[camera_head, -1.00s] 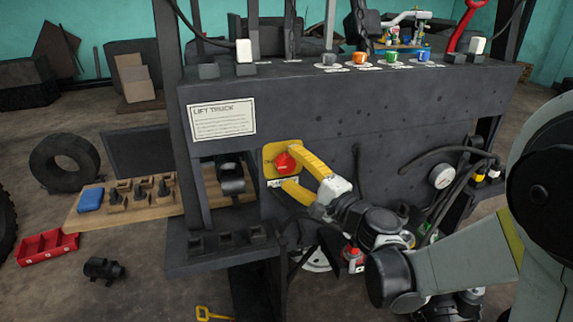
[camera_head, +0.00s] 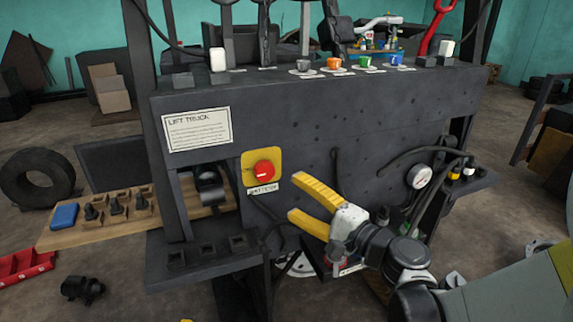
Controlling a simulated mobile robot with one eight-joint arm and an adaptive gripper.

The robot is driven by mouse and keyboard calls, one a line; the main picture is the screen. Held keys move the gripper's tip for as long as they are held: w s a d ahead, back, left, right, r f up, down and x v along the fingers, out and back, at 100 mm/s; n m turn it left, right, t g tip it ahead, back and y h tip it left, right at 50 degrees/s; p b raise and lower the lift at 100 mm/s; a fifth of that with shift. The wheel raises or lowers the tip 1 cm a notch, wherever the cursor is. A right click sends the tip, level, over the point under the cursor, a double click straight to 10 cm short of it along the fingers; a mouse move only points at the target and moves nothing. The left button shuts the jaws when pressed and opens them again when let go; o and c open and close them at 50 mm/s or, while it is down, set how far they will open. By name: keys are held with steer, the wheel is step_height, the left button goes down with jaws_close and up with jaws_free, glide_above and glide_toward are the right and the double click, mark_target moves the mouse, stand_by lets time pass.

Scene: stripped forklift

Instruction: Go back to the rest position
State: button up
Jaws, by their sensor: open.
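My gripper (camera_head: 303,204) has yellow fingers spread apart and holds nothing. It is in front of the dark forklift panel (camera_head: 310,140), to the right of and a little below a red knob (camera_head: 263,171) on a yellow plate (camera_head: 249,158). The fingers are apart from the knob, and the whole knob shows. My arm reaches in from the lower right.
A pressure gauge (camera_head: 419,176) with hoses is on the panel's right. A dark ledge (camera_head: 205,253) juts out at lower left. Levers and coloured knobs stand along the panel top. A wooden board (camera_head: 75,237) with several dark parts lies at left.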

steer(key=s+f+n+g+h, duration=0.4)
steer(key=s+f+n+g, duration=0.1)
steer(key=s+n, duration=0.25)
steer(key=s+d+f+n+g+h, duration=0.2)
steer(key=s+d+n+h, duration=0.2)
steer(key=s+d+h, duration=0.3)
steer(key=s+d, duration=0.3)
steer(key=d, duration=0.1)
steer(key=shift+s, duration=0.1)
